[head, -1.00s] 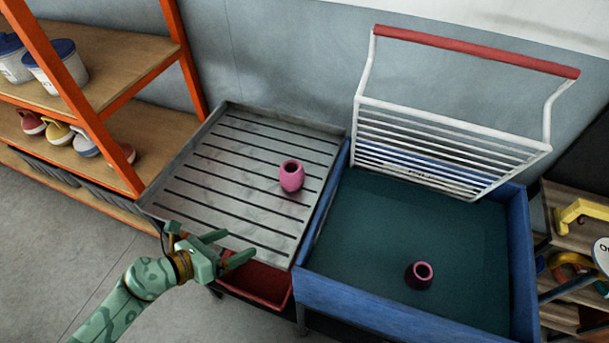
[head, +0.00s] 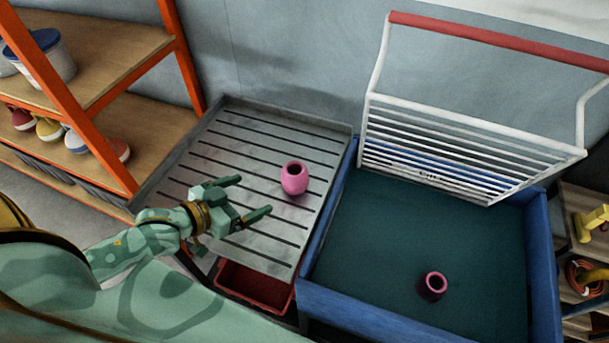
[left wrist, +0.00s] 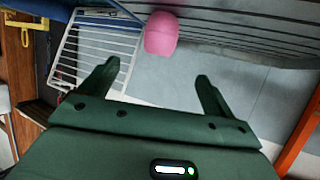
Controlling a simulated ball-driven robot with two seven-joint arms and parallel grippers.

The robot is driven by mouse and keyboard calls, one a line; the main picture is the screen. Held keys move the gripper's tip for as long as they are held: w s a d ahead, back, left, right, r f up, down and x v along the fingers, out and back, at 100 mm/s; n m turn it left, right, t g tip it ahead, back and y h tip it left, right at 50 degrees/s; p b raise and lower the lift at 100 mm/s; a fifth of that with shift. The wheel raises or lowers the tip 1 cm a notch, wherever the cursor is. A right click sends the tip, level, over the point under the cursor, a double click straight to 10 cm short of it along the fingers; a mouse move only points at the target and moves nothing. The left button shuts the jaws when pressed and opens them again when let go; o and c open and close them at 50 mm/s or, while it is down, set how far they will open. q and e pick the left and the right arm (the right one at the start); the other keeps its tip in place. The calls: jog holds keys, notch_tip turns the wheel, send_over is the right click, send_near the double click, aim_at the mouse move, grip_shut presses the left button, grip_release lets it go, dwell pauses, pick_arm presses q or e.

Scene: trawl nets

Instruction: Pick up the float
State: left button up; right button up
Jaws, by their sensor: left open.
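A pink float (head: 294,178) with a dark hole in its top stands on the slatted metal tray (head: 240,248). It also shows in the left wrist view (left wrist: 161,34), beyond and between the fingertips. A second pink float (head: 433,286), darker on its side, stands in the blue-walled bin at the right. My left gripper (head: 250,196) is open and empty over the tray, to the left of the first float and apart from it. My right gripper is not in view.
The blue bin (head: 364,316) adjoins the tray, with a white rack (head: 440,150) with a red bar at its back. An orange-framed shelf (head: 178,80) stands at the left. A red container (head: 255,284) sits below the tray's front edge.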

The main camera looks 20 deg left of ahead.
aim_at(285, 179)
pick_arm(q)
jog(key=b+x, duration=0.2)
jog(key=x, duration=0.8)
jog(key=shift+w+f+b, duration=0.15)
jog(key=shift+w+b, duration=0.05)
jog(key=shift+b, duration=0.15)
jog(key=b+x, duration=0.1)
jog(key=x, duration=0.4)
jog(key=shift+d+b, duration=0.1)
jog(key=shift+b, duration=0.25)
jog(key=shift+w+d, duration=0.15)
jog(key=shift+w, duration=0.25)
jog(key=shift+s, duration=0.1)
jog(key=shift+c, duration=0.7)
jog(key=c, duration=0.9)
